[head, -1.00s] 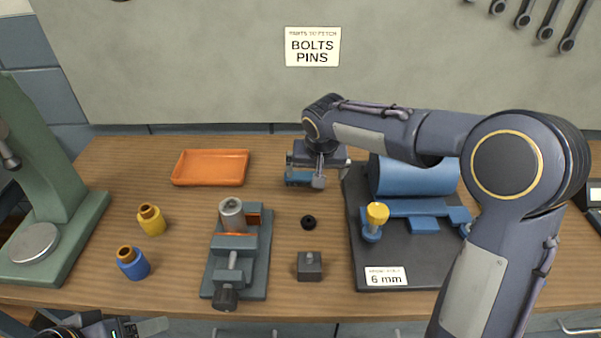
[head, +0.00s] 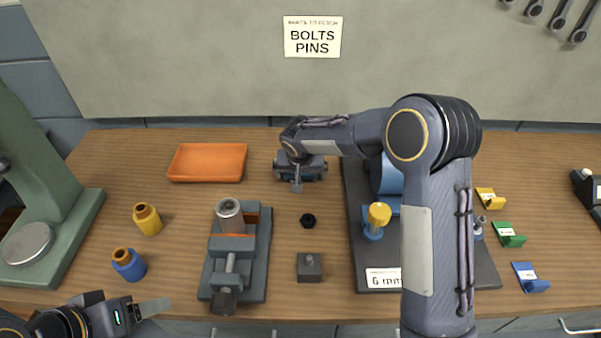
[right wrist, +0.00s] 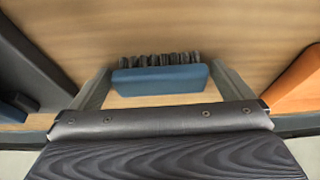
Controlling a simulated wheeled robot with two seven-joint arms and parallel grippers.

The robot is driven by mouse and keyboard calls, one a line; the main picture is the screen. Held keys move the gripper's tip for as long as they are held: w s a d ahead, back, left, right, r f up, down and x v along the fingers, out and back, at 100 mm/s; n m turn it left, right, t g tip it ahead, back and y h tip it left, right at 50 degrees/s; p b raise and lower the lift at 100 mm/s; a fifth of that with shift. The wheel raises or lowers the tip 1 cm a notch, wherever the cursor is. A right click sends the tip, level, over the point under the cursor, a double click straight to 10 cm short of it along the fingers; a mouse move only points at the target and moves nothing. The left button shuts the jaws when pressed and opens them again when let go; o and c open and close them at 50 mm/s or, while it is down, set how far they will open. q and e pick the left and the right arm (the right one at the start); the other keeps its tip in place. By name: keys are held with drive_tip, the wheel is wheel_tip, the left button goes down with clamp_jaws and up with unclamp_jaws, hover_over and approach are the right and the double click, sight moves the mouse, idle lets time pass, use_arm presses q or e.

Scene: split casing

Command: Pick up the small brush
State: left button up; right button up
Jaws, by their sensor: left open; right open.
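The small brush (right wrist: 160,80) has a blue back and dark bristles, and shows in the right wrist view above the wooden bench. My right gripper (right wrist: 160,66) is open, with one finger on each side of the brush and a gap at both ends. I cannot tell whether the fingers are down at its height. In the head view my right gripper (head: 298,178) is at the back of the bench, right of the orange tray, and largely hides the brush. My left gripper (head: 150,308) is open and empty at the lower left, by the front edge.
The orange tray (head: 208,162) is left of my right gripper. A dark base plate (head: 358,250) with blue parts and a yellow knob (head: 379,214) stands close on the right. A grey vise (head: 238,255), black nut (head: 308,221) and grey block (head: 309,267) lie nearer the front.

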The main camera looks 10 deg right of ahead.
drive_tip(key=c, duration=0.8)
drive_tip(key=shift+r, duration=0.15)
drive_tip(key=shift+r, duration=0.65)
drive_tip(key=s+r+b, duration=0.1)
drive_tip(key=s+r, duration=0.2)
drive_tip(key=s, duration=0.1)
drive_tip(key=s+a+r+b, duration=0.1)
drive_tip(key=s+r, duration=0.3)
drive_tip(key=s, duration=0.1)
drive_tip(key=s+a+r+b, duration=0.1)
drive_tip(key=s+r, duration=0.3)
drive_tip(key=s, duration=0.1)
drive_tip(key=shift+a+r, duration=0.1)
drive_tip(key=shift+r, duration=0.15)
